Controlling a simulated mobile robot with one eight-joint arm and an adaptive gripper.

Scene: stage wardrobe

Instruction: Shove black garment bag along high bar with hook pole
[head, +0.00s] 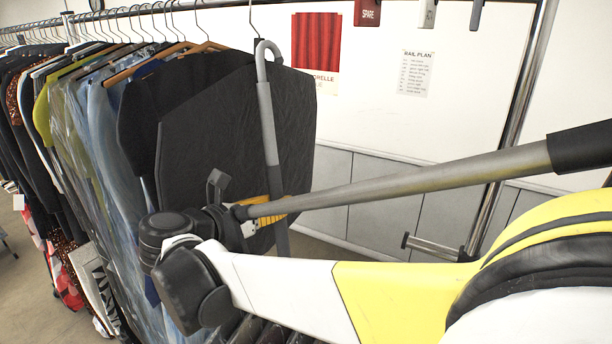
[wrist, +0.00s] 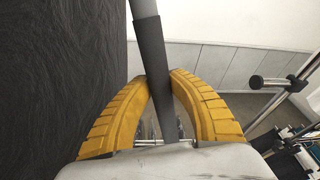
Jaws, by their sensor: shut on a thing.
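The black garment bag (head: 215,125) hangs at the right end of the row of clothes on the high bar (head: 100,14). Its thin hanger hook rises to the bar. The grey hook pole (head: 267,120) stands nearly upright in front of the bag, its crook at the top, below the bar and beside the bag's hanger neck. I cannot tell whether crook and hanger touch. My gripper (head: 264,212) is shut on the pole's lower shaft. In the wrist view the yellow fingers (wrist: 160,95) close around the pole's dark sleeve (wrist: 153,55), with the bag (wrist: 60,70) at left.
Several garments on hangers (head: 95,140) crowd the bar to the left of the bag. To the right, the space under the bar is free as far as a metal upright (head: 520,85). A red poster (head: 316,45) and a rail plan sheet (head: 415,73) are on the white wall behind.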

